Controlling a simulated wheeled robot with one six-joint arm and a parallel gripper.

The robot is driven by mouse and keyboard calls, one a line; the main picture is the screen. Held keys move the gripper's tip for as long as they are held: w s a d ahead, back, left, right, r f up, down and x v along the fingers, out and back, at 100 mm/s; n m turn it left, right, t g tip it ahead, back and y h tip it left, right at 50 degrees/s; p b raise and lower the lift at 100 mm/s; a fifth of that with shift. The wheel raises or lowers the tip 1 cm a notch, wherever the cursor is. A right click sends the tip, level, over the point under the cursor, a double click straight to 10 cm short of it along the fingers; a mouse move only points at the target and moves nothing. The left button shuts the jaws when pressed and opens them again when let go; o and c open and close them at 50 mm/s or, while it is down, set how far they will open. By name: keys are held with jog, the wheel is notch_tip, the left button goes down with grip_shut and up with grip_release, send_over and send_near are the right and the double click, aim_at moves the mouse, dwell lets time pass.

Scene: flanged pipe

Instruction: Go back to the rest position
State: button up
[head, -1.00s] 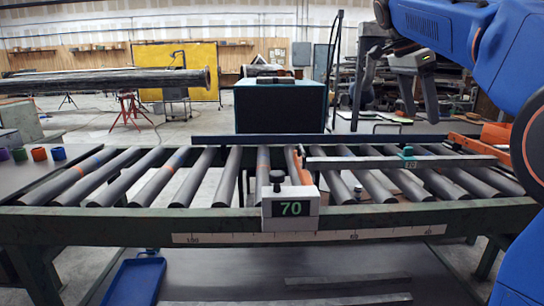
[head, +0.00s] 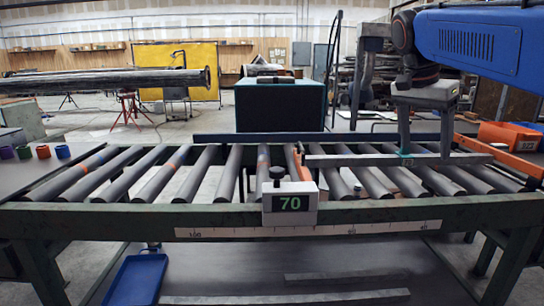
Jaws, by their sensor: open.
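My gripper (head: 425,152) hangs fingers down at the right, over the right part of the roller conveyor (head: 100,213). Its two fingers are apart, and no object shows between them. The left finger is in line with a small teal knob (head: 405,154) on a long flat metal bar (head: 340,161) across the rollers. I cannot tell whether the finger touches it. The bar is partly hidden behind the fingers. A long dark flanged pipe (head: 120,82) lies level at the left, behind the conveyor.
A stop block with a display reading 70 (head: 291,204) sits on the conveyor's front rail. Orange bins (head: 508,136) stand at the far right. Small coloured cups (head: 43,152) stand at the left. A blue tray (head: 136,279) lies below. A dark box (head: 280,106) stands behind.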

jog(key=s+a+f+n+t+y, duration=0.1)
jog(key=s+a+f+n, duration=0.1)
jog(key=s+f+n, duration=0.2)
jog(key=s+a+f+n+t+y, duration=0.1)
jog(key=s+f+n, duration=0.3)
jog(key=s+f, duration=0.7)
jog(key=s+a+f+n+t+y, duration=0.1)
jog(key=s+a+f+n, duration=0.3)
jog(key=f, duration=1)
jog(key=s, duration=0.3)
jog(key=shift+s+f, duration=0.2)
jog(key=shift+s, duration=0.05)
